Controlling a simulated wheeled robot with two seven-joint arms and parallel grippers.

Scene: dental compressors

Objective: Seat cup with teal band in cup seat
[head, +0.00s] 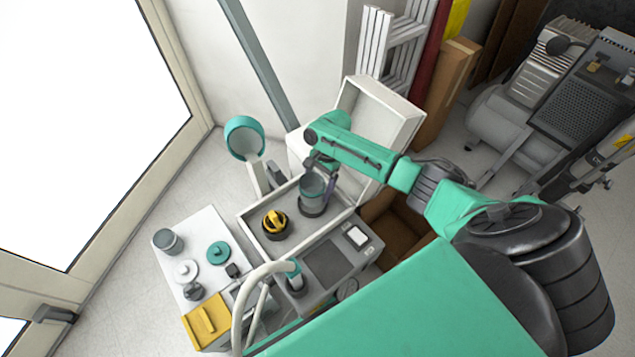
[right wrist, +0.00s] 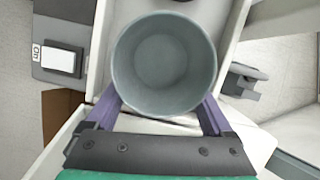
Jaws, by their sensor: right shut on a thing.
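A grey cup (head: 312,187) is held upright by my right gripper (head: 320,168) over the white case in the head view. Its teal band is not clear at this size. In the right wrist view I look down into the empty cup (right wrist: 163,62), with the purple fingers of my right gripper (right wrist: 163,118) shut on both sides of it. A dark round ring (head: 314,211), which looks like the cup seat, shows around the cup's lower end. I cannot tell whether the cup rests in it or is just above. My left gripper is not in view.
A black part with a yellow knob (head: 273,222) is beside the cup in the white case (head: 256,243). A white board (head: 200,222) at left bears another grey cup (head: 167,241) and lids. A grey panel (head: 335,262) and curved white hose (head: 242,303) stand in front.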

